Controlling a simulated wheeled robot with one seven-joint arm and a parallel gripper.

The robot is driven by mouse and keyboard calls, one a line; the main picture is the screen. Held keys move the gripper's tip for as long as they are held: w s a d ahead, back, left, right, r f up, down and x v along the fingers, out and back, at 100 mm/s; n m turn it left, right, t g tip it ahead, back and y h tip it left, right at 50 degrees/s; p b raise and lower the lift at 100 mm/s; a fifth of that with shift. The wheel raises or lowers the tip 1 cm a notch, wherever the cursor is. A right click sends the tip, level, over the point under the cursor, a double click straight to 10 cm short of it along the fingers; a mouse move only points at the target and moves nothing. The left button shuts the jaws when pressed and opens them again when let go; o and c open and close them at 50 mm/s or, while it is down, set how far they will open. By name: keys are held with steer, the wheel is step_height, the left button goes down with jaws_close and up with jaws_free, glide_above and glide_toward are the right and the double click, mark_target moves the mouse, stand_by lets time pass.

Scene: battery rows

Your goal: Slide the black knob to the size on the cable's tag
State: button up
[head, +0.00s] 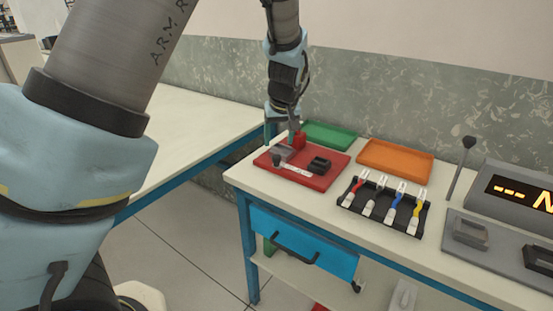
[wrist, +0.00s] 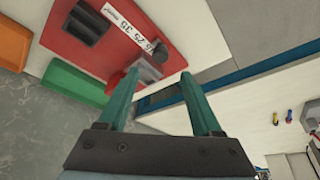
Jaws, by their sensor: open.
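The red board (head: 322,184) lies at the left end of the bench. It carries a white scale strip (head: 294,170), a dark knob (head: 276,160) at the strip's left end, a grey block (head: 283,152) and a black block (head: 319,165). In the wrist view the strip (wrist: 125,24) reads upside down, with 25 and 35 legible; the knob (wrist: 159,52) is by its other end. My gripper (wrist: 163,75) is open, its left finger close to the grey block (wrist: 147,72); I cannot tell whether they touch. The knob is not between the fingers. No size on a cable tag is readable.
A black rack (head: 384,204) holds several coloured cables with white tags. Green (head: 330,134) and orange (head: 396,158) trays stand behind. A grey fixture (head: 470,235) and a lit display (head: 520,192) are at right. The left table (head: 190,125) is clear.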

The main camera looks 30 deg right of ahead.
mark_target(277, 157)
steer(key=p+x, duration=0.1)
steer(key=x, duration=0.8)
steer(key=shift+f+p, duration=0.2)
steer(key=shift+p, duration=0.15)
jaws_close()
stand_by(0.9)
